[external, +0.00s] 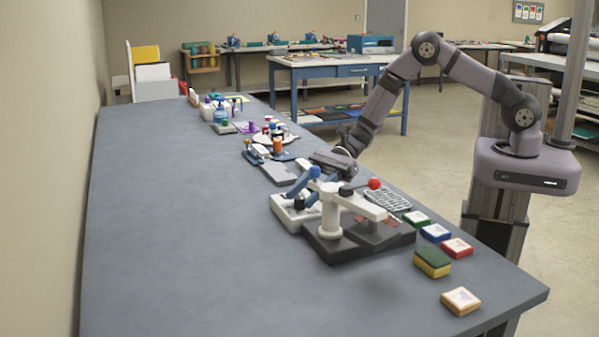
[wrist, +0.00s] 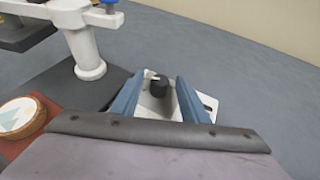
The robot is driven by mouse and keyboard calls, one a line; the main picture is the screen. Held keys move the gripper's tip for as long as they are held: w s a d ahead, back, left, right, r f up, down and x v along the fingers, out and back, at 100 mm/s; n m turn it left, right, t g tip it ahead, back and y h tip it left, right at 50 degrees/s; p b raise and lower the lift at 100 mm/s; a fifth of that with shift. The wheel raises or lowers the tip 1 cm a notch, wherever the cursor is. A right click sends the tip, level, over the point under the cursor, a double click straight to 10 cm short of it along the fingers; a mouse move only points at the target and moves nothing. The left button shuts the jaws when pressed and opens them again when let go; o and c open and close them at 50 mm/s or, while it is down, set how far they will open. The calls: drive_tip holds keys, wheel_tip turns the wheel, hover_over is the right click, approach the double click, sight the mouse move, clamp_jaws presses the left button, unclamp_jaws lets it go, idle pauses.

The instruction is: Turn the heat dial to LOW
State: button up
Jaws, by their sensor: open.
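The heat dial (wrist: 158,87) is a small black knob on a white unit (wrist: 209,102), which also shows in the external view (external: 285,209). The dial appears dark in the external view (external: 299,202), partly behind my fingers. My gripper (wrist: 159,82) is open, its two blue fingers on the left and right of the dial. The picture does not settle whether either finger touches it. A small pale mark shows near the dial's top. No LOW label can be read. In the external view my gripper (external: 306,190) reaches down over the white unit.
Colored pads (external: 433,262) lie at the right. The table's left side (external: 170,240) is clear.

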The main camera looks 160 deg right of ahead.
drive_tip(key=shift+x, duration=1.05)
clamp_jaws()
drive_tip(key=shift+f+m+h+b, duration=0.1)
drive_tip(key=shift+m+h+b, duration=0.3)
drive_tip(key=shift+h+b, duration=0.1)
drive_tip(key=m+g+h+b, duration=0.1)
drive_tip(key=b, duration=0.1)
drive_tip(key=m+g+h+b, duration=0.1)
drive_tip(key=b, duration=0.2)
drive_tip(key=shift+w+f+m+h, duration=0.1)
drive_tip(key=shift+f+m+h, duration=0.1)
drive_tip(key=shift+m+h, duration=0.2)
drive_tip(key=m+g+h+b, duration=0.2)
drive_tip(key=b, duration=0.4)
drive_tip(key=shift+b, duration=0.4)
drive_tip(key=shift+m+g+b, duration=0.4)
drive_tip(key=shift+m+b, duration=0.1)
drive_tip(key=shift+b, duration=0.5)
drive_tip(key=shift+r+m+g+h+b, duration=0.3)
drive_tip(key=shift+h+b, duration=0.1)
drive_tip(key=shift+b, duration=0.6)
